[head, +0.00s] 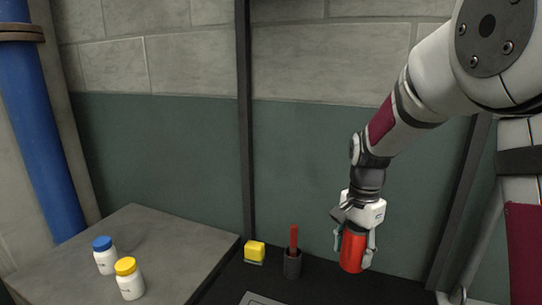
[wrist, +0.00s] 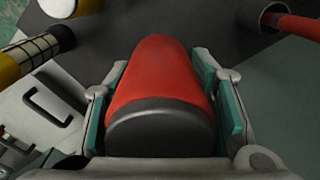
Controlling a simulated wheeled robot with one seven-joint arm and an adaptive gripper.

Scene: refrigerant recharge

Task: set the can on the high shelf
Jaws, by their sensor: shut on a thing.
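The red can (head: 352,252) hangs in my gripper (head: 354,246), above the dark surface at the right of the head view. In the wrist view the can (wrist: 158,80) lies between the two teal-padded fingers, its dark grey end facing the camera. The gripper is shut around its sides. The can is near upright, slightly tilted in the head view. No high shelf can be made out in either view.
A grey tabletop (head: 165,245) at left holds a blue-capped bottle (head: 105,256) and a yellow-capped bottle (head: 129,279). A yellow block (head: 254,251) and a dark cup (head: 292,265) with a red-handled item stand near the wall. Dark posts (head: 245,120) rise along the wall.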

